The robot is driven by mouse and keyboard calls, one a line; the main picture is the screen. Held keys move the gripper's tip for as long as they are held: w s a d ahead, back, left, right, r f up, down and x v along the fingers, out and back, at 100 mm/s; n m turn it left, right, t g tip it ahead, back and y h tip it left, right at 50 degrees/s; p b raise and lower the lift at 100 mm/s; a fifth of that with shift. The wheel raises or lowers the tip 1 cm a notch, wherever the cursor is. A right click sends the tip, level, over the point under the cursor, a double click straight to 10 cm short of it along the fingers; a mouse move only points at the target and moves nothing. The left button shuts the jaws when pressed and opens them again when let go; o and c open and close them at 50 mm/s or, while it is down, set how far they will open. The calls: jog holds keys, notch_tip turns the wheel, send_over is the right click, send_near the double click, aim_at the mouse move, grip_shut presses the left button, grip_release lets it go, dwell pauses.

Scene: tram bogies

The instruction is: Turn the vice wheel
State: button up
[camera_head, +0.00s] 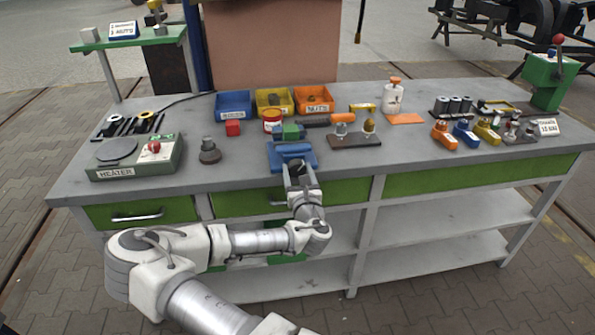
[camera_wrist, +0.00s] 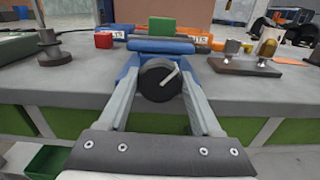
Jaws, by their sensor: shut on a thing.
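The blue vice (camera_head: 291,154) stands at the front edge of the workbench, with a green block (camera_head: 291,132) at its top. In the wrist view the vice (camera_wrist: 157,46) faces me and the green block (camera_wrist: 162,26) shows above it. The dark round vice wheel (camera_wrist: 160,80) with a pale handle bar sits at the front of the vice. My gripper (camera_wrist: 160,84) is shut on the wheel, one finger at each side of it. In the head view my gripper (camera_head: 301,176) hides the wheel.
The heater (camera_head: 136,156) and a dark round-based part (camera_head: 209,151) stand left of the vice. A brown block (camera_head: 354,141) with two knobs stands close on the right. Blue (camera_head: 234,104), yellow (camera_head: 274,101) and orange (camera_head: 314,99) bins stand behind. Green drawers (camera_head: 240,202) lie below the bench edge.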

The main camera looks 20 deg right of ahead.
jog(key=c, duration=0.5)
